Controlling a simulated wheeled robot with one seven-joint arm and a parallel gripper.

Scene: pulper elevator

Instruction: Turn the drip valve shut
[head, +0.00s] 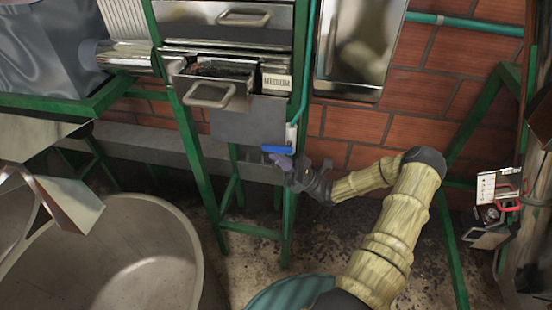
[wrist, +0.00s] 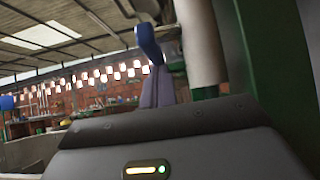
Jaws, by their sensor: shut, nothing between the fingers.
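The drip valve has a blue lever handle (head: 276,149) on a white pipe fitting (head: 291,136) below the steel drawers in the head view. The handle lies roughly level, pointing left from the pipe. In the wrist view the blue handle (wrist: 149,44) stands above the fingertips of my gripper (wrist: 156,75), beside the white pipe (wrist: 200,42). The fingers are shut with nothing between them. I cannot tell whether the fingertips touch the handle.
Green frame legs (head: 203,165) stand close to the left of the valve. An open drawer marked MEDIUM (head: 223,84) is above it. A large grey tub (head: 135,250) fills the lower left. A red-handled box (head: 492,205) is at the right.

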